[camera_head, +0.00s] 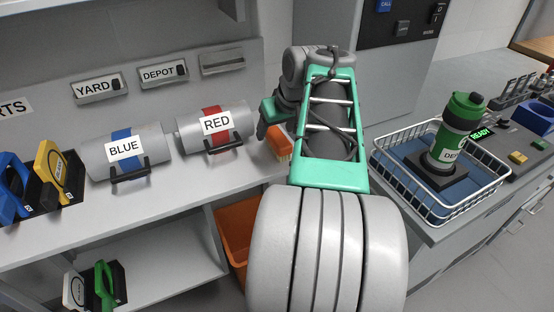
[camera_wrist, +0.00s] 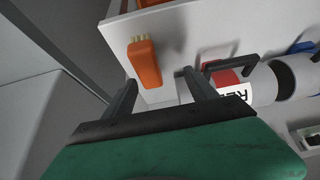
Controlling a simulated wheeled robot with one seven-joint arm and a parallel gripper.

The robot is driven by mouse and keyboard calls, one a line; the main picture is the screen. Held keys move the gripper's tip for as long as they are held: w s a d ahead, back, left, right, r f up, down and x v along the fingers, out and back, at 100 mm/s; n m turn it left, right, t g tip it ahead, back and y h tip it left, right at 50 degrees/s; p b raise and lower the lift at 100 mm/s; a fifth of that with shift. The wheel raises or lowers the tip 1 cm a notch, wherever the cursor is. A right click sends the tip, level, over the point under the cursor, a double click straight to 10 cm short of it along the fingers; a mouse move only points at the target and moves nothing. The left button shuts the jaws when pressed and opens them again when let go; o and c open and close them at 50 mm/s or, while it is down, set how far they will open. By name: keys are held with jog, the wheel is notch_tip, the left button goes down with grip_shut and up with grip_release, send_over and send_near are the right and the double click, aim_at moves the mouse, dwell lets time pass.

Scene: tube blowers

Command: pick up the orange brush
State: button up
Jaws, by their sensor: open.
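The orange brush (camera_wrist: 146,66) lies on the grey shelf, with its pale bristles toward the upper edge in the wrist view. In the head view the brush (camera_head: 280,142) shows partly, beside the teal part of my arm. My gripper (camera_wrist: 160,84) is open and empty in the wrist view. Its two dark fingers point toward the brush, one on each side of its near end in the picture. I cannot tell the remaining distance. In the head view my gripper (camera_head: 268,122) is over the shelf, just right of the red-banded cylinder, and its fingers are partly hidden.
The cylinder labelled RED (camera_head: 228,124) stands close left of the brush; the BLUE cylinder (camera_head: 148,154) is further left. An orange bin (camera_head: 236,225) sits below the shelf. A white wire basket (camera_head: 400,183) with a green container (camera_head: 455,135) stands right of my arm.

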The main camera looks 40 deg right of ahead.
aim_at(278, 137)
jog(key=shift+s+d+f, duration=0.15)
jog(key=shift+d, duration=0.35)
jog(key=shift+s+d+f, duration=0.1)
jog(key=shift+d+f, duration=0.05)
jog(key=shift+d, duration=0.3)
jog(key=x, duration=0.7)
jog(key=shift+w+d+b, duration=0.15)
jog(key=shift+d+b, duration=0.15)
jog(key=shift+b, duration=0.1)
jog(key=shift+f, duration=0.2)
grip_shut()
